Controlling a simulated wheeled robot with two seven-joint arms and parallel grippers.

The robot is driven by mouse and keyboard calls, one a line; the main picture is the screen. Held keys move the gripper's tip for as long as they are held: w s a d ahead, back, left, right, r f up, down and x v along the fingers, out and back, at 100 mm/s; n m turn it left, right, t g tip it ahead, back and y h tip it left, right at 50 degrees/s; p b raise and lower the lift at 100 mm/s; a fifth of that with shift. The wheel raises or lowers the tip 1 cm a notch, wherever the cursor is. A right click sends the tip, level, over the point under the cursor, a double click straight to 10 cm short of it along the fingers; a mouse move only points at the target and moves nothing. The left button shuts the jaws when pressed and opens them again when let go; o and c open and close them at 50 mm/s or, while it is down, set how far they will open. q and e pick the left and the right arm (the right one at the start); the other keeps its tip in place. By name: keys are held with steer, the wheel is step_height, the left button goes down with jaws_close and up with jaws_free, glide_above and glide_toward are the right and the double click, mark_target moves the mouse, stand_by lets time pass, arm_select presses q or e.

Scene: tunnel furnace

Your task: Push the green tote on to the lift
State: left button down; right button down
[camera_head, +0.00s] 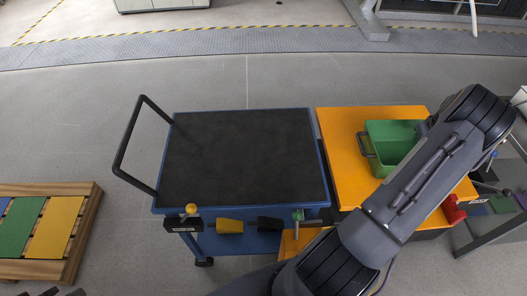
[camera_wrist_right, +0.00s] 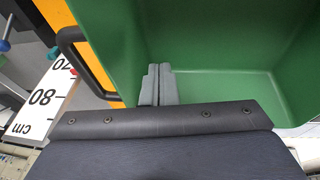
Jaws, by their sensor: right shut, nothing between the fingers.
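The green tote (camera_head: 390,146) sits on an orange-topped stand (camera_head: 342,132), its dark handle facing left and its right part hidden by my right arm. In the right wrist view the tote (camera_wrist_right: 215,45) fills the upper part, with its handle (camera_wrist_right: 75,55) at upper left. My right gripper (camera_wrist_right: 159,84) is shut and empty, its fingertips in front of the tote's inner wall; I cannot tell if they touch it. In the head view my arm hides this gripper. I cannot tell for sure which part is the lift; the orange stand may be it. My left gripper is not clearly seen.
A blue cart (camera_head: 322,178) with a black top and handle stands close left of the stand. A wooden pallet (camera_head: 84,220) with coloured panels lies at far left. A grey-framed structure (camera_head: 480,238) is at right. A centimetre scale (camera_wrist_right: 42,97) shows beside the tote. Floor behind is clear.

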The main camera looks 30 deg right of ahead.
step_height(320, 180, up, 11)
steer(key=p, duration=0.5)
steer(key=shift+r+p, duration=0.2)
steer(key=shift+p, duration=0.2)
steer(key=w+a+r+n+t+y, duration=0.1)
steer(key=w+a+r, duration=0.3)
steer(key=w+a, duration=0.25)
steer(key=w+a+r+t, duration=0.1)
steer(key=w+a+r, duration=0.4)
steer(key=w+a, duration=0.15)
steer(key=w+a+r+n+y, duration=0.1)
steer(key=a+r, duration=0.2)
steer(key=a, duration=0.6)
steer(key=w+a+r+y, duration=0.1)
steer(key=w+a+r, duration=0.15)
steer(key=a, duration=0.65)
steer(key=s+a+r+n+t+y, duration=0.1)
steer(key=s+a, duration=0.2)
steer(key=a, duration=0.6)
steer(key=s+a+r+t+y, duration=0.1)
steer(key=s+a+r, duration=0.15)
steer(key=a, duration=0.65)
steer(key=s+a+f+n+y, duration=0.1)
steer(key=s+a+f, duration=0.3)
steer(key=s+a, duration=0.5)
steer(key=shift+a+f+g+y, duration=0.2)
steer(key=shift+a+g+y, duration=0.1)
steer(key=shift+y, duration=0.2)
steer(key=shift+d, duration=0.1)
